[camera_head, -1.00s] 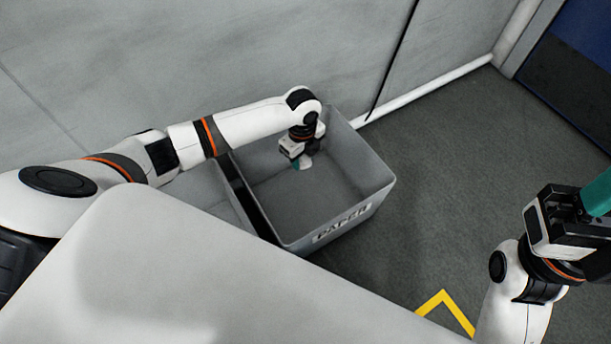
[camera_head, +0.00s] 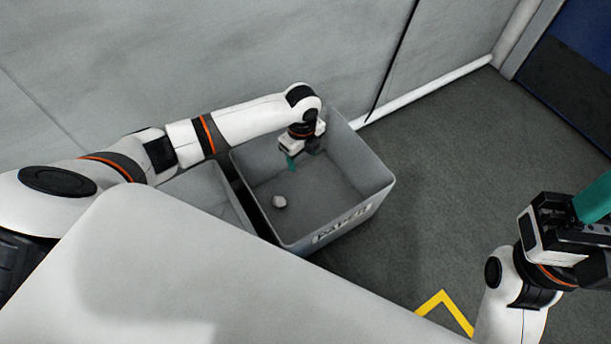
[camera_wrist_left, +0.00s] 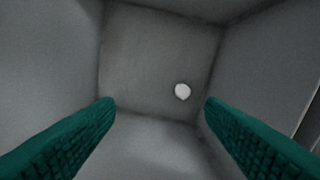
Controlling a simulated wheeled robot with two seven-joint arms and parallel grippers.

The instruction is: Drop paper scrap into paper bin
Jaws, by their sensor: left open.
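The paper scrap (camera_head: 279,202) is a small whitish crumpled ball inside the grey paper bin (camera_head: 376,196), whose front label is partly readable. In the left wrist view the scrap (camera_wrist_left: 182,91) shows between and beyond the fingers, apart from them, against the bin's grey inside. My left gripper (camera_head: 291,162) is over the bin, pointing down, with teal fingers. In the left wrist view its two fingers (camera_wrist_left: 160,105) are spread wide with nothing between them. My right gripper (camera_head: 597,197) is at the right edge, its teal fingers cut off by the frame.
A second grey bin (camera_head: 207,190) stands left of the paper bin, partly hidden by my arm and a white surface in front. A grey wall (camera_head: 200,60) with a white pipe runs behind. Dark floor with a yellow marking (camera_head: 443,296) is open at the right.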

